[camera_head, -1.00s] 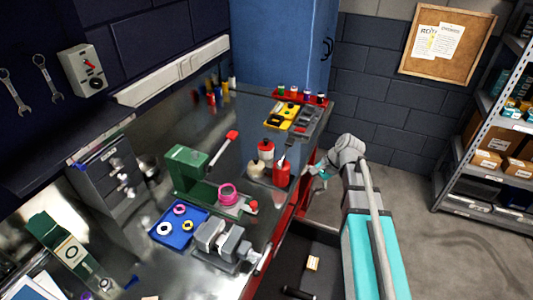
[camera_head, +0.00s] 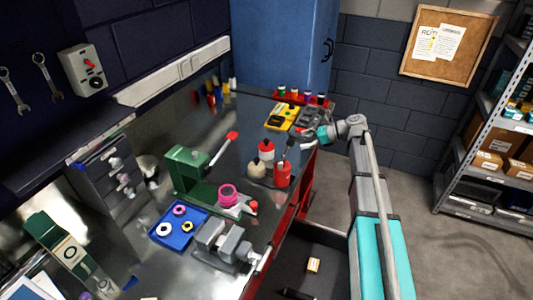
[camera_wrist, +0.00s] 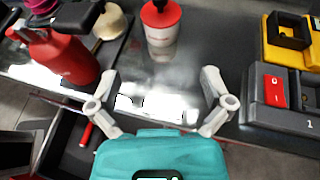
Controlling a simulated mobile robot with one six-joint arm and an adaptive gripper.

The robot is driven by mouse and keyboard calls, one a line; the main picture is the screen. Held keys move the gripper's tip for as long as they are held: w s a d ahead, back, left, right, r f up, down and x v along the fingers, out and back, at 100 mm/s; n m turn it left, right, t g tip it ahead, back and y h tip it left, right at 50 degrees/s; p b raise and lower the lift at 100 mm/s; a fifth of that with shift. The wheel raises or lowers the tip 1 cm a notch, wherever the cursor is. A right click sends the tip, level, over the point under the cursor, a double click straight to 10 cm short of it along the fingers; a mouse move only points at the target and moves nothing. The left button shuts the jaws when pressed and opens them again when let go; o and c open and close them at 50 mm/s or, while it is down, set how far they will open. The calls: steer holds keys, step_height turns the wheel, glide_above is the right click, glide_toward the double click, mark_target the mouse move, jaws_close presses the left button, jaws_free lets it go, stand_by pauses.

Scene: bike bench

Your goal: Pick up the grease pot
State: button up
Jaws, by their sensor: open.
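A white pot with a red lid and a dark knob (camera_head: 266,152) stands upright on the metal bench. It shows ahead of my gripper in the wrist view (camera_wrist: 161,28), at the top middle. A cream pot (camera_head: 257,169) stands close by, partly hidden in the wrist view (camera_wrist: 113,22). Which of these is the grease pot I cannot tell for sure. My gripper (camera_wrist: 155,82) is open and empty, its fingers apart over the bench's front edge. The pots are beyond the fingertips, not touched.
A red bottle (camera_wrist: 58,55) stands left of my gripper; it also shows in the head view (camera_head: 282,175). A yellow case (camera_wrist: 288,40) and a grey box lie to the right. An open drawer (camera_head: 312,245) is below the bench edge.

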mark_target(271, 146)
steer(key=shift+f, duration=0.1)
steer(key=b+x, duration=0.3)
steer(key=x, duration=0.4)
steer(key=shift+a+f, duration=0.1)
steer(key=shift+f, duration=0.05)
steer(key=shift+a+f, duration=0.15)
steer(key=shift+a, duration=0.45)
steer(key=shift+b+x, duration=1.05)
steer(key=shift+x, duration=0.95)
steer(key=shift+w+a+f, duration=0.15)
steer(key=shift+a+f, duration=0.1)
steer(key=shift+a, duration=0.3)
